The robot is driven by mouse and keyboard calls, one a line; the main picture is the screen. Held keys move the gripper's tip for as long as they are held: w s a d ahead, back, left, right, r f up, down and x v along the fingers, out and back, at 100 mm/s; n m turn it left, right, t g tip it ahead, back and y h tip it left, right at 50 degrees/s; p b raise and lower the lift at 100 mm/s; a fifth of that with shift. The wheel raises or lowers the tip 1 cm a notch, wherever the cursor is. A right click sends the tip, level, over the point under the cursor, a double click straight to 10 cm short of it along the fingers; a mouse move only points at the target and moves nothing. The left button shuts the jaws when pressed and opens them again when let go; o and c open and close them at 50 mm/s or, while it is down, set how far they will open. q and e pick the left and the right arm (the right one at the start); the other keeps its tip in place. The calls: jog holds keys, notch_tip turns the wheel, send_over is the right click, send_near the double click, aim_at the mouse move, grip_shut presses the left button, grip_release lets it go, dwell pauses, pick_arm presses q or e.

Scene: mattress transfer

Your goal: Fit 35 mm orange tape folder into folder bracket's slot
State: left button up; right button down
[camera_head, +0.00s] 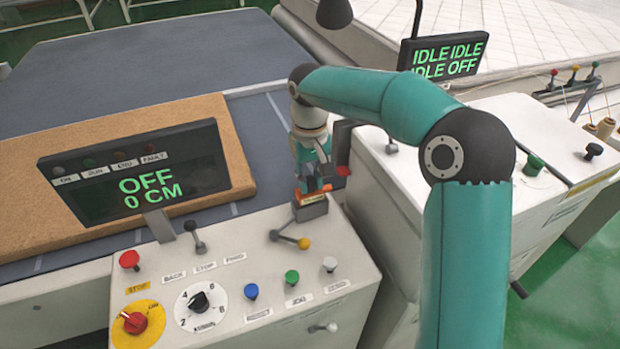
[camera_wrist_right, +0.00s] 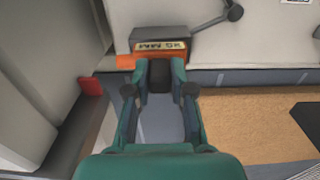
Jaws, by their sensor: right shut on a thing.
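The orange tape folder (camera_head: 312,198) is at the top of the dark grey folder bracket (camera_head: 310,213), on the back edge of the white control console. In the right wrist view, the folder's orange body (camera_wrist_right: 125,61) and its "MM" label (camera_wrist_right: 160,46) lie against the bracket (camera_wrist_right: 150,33). My right gripper (camera_head: 316,184) is shut on the folder from above, and its fingertips (camera_wrist_right: 159,72) hide part of it. I cannot tell how deep the folder sits in the slot. My left gripper is not in view.
A display reading "OFF 0 CM" (camera_head: 150,190) is to the left, before a brown mattress slab (camera_head: 235,140). A white cabinet (camera_head: 375,185) with a red part (camera_head: 343,170) stands close right of the gripper.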

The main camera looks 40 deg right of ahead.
jog(key=shift+f, duration=0.4)
jog(key=c, duration=0.9)
grip_release()
jog(key=shift+r, duration=0.1)
notch_tip(320, 180, up, 12)
jog(key=shift+f, duration=0.1)
